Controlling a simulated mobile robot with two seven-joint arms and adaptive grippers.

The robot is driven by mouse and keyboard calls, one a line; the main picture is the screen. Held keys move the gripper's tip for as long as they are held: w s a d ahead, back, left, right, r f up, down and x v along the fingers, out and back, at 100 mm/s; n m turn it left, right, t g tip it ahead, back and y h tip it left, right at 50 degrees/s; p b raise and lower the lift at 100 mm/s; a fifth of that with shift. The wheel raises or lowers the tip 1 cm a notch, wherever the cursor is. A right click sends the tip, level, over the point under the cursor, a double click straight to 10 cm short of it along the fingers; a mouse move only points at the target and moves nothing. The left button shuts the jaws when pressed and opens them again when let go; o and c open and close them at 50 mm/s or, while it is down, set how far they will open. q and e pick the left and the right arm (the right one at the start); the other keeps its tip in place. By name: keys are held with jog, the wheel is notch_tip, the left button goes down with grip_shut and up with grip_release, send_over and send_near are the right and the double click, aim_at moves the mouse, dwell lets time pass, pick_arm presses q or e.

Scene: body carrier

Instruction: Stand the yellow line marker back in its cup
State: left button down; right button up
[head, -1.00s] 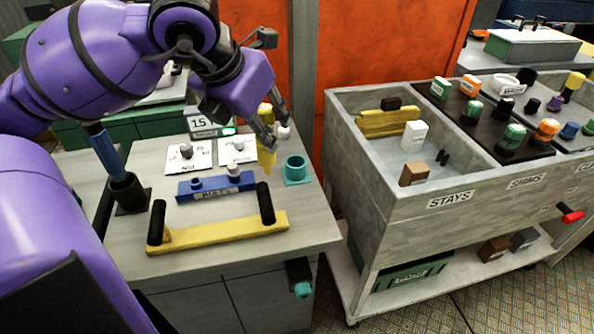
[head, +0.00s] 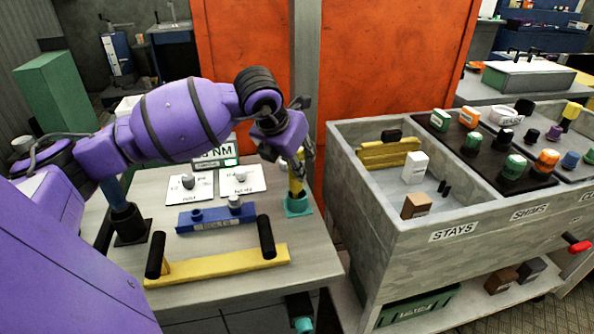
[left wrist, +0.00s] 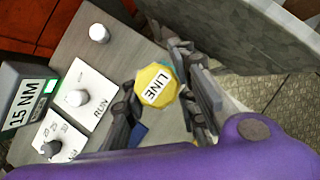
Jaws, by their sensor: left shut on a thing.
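The yellow line marker (head: 297,174) is upright over the teal cup (head: 298,208) at the right side of the bench top. Its lower end meets the cup's mouth; I cannot tell how deep it sits. In the left wrist view its yellow top (left wrist: 157,88) carries a LINE label and hides most of the cup. My left gripper (head: 301,160) is shut on the marker's upper part, with fingers on both sides of it in the left wrist view (left wrist: 166,96). My right gripper is not in view.
A blue block (head: 216,217) and a yellow bar with black handles (head: 220,268) lie in front on the bench. White cards with knobs (head: 190,188) lie behind. A grey STAYS bin (head: 400,240) stands close at the right, an orange panel (head: 225,60) behind.

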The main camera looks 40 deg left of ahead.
pick_arm(q)
jog(key=shift+w+f, duration=0.15)
jog(key=shift+f, duration=0.65)
jog(key=shift+w+f, duration=0.1)
jog(key=shift+f, duration=0.65)
jog(key=shift+f, duration=0.25)
jog(key=c, duration=1.4)
grip_release()
